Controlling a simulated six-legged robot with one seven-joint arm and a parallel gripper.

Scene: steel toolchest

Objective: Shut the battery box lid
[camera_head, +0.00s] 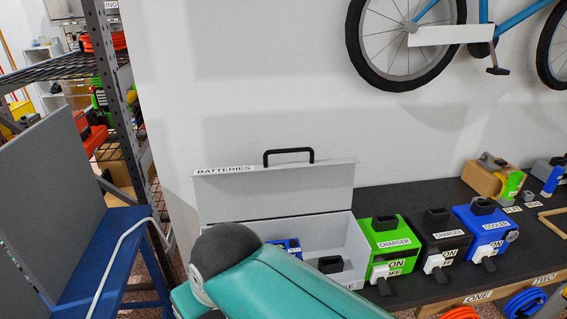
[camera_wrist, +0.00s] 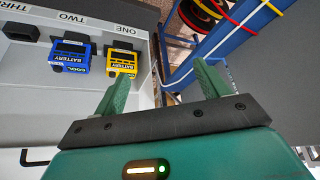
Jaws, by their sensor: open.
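The battery box (camera_head: 350,240) is a light grey-white case on the dark bench. Its lid (camera_head: 275,193), labelled BATTERIES with a black handle (camera_head: 289,151), stands open, upright at the back. A blue battery (camera_head: 288,244) shows inside. The wrist view shows a blue battery (camera_wrist: 69,57) and a yellow battery (camera_wrist: 121,60) in slots marked TWO and ONE. It also shows the lid's handle (camera_wrist: 32,157) at lower left. My gripper (camera_wrist: 161,85) is open and empty, by the box's end near slot ONE. In the head view my teal arm hides the box's front left and the gripper is hidden.
Green (camera_head: 391,241), black (camera_head: 438,238) and blue (camera_head: 486,228) charger or cooler units stand close to the box's right. A blue table (camera_head: 92,260) and metal shelving (camera_head: 125,110) are at left. A bicycle (camera_head: 405,40) hangs above on the wall.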

